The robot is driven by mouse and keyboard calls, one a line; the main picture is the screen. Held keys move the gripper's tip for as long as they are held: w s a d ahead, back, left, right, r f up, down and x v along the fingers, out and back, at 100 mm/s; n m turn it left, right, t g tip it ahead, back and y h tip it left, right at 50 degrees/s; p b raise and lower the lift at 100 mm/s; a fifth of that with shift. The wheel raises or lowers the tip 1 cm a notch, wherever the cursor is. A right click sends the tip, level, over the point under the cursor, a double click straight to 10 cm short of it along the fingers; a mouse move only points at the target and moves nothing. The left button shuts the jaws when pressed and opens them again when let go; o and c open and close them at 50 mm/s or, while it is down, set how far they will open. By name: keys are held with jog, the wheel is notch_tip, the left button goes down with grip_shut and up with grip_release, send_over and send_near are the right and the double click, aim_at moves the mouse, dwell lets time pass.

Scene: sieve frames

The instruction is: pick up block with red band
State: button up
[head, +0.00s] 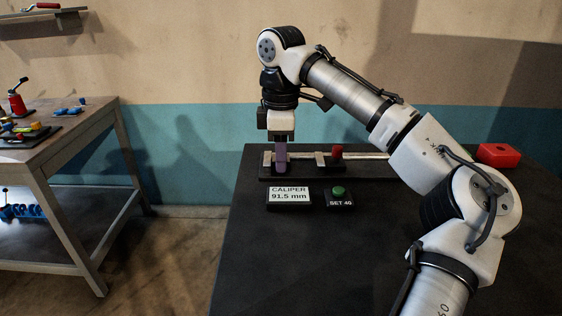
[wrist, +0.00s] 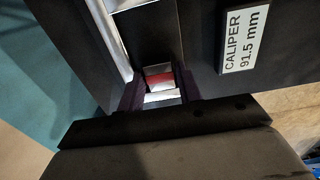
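The block with the red band (wrist: 159,80) shows in the wrist view as a small pale, shiny piece with a red stripe across it. It lies between the two dark purple fingers of my gripper (wrist: 161,92), with no clear gap on either side. In the head view my gripper (head: 281,168) points straight down at the left end of the caliper (head: 351,156). The near finger hides the block there. I cannot see whether the block's underside is touching a support.
A caliper sign (head: 289,196) reads 91.5 mm. A green button (head: 339,191) on a box marked SET 40 stands beside it. A red box (head: 498,155) is at the back right. A workbench (head: 64,150) stands left. The front of the dark table (head: 310,265) is clear.

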jog(key=shift+f, duration=0.1)
jog(key=shift+c, duration=0.4)
grip_shut()
notch_tip(320, 180, up, 20)
jog(key=p, duration=0.7)
